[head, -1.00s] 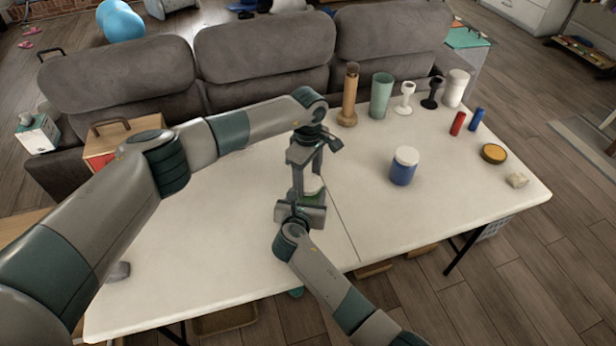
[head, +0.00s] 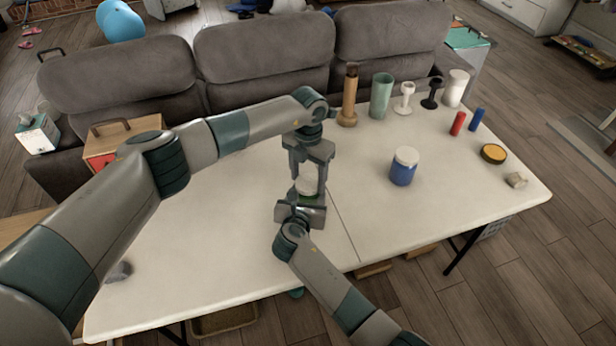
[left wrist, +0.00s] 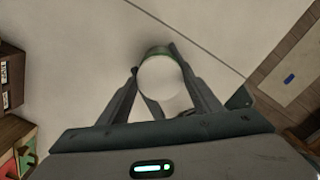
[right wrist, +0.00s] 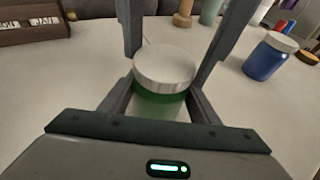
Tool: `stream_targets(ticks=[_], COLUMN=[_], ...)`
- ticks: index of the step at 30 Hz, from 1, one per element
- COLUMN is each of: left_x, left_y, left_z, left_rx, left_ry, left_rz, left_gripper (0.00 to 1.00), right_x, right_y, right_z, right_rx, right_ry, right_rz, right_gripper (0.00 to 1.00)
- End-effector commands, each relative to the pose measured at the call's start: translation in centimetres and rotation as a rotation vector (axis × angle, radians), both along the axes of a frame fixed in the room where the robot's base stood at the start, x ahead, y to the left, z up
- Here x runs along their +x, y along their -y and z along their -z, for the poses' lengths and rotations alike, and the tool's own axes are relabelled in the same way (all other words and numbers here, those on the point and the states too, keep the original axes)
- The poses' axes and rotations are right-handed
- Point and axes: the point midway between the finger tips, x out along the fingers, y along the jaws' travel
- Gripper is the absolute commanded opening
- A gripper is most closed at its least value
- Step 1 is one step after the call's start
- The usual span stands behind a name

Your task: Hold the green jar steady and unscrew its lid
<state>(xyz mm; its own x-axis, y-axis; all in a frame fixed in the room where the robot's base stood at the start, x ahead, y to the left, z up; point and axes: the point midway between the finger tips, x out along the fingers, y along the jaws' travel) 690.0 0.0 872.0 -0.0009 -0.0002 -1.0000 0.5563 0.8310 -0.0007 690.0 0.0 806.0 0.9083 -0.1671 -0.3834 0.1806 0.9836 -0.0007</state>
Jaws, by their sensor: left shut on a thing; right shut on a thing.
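The green jar (right wrist: 160,103) stands upright on the white table with its white lid (right wrist: 164,66) on top. In the head view the lid (head: 307,184) shows between the fingers of my left gripper (head: 308,181), which reaches down from above and is shut on it. The left wrist view looks down on the round lid (left wrist: 162,82), with a green strip of jar (left wrist: 157,50) past its edge. My right gripper (head: 301,205) comes in low from the front and is shut on the jar's body, hiding most of it in the head view.
A blue jar with a white lid (head: 403,168) stands to the right. A wooden bottle (head: 349,98), a green cup (head: 381,96), goblets and small cylinders stand along the back right. A yellow-topped disc (head: 493,153) lies at the right. The table's left half (head: 200,240) is mostly clear.

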Motion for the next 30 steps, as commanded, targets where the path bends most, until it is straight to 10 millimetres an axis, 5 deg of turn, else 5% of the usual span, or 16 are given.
stream_targets(ticks=[18, 30], left_x=[0.08, 0.11], left_y=[0.02, 0.01], left_z=[-0.11, -0.14], left_rx=[-0.002, -0.002], left_ry=[0.002, 0.002], left_rz=[-0.896, -0.908], left_gripper=[0.32, 0.32], right_x=[-0.04, -0.05], right_y=[-0.04, -0.03], right_z=[0.03, 0.04], right_rx=[0.0, 0.0], right_ry=[-0.001, -0.001], right_rz=[0.0, 0.0], right_gripper=[0.0, 0.0])
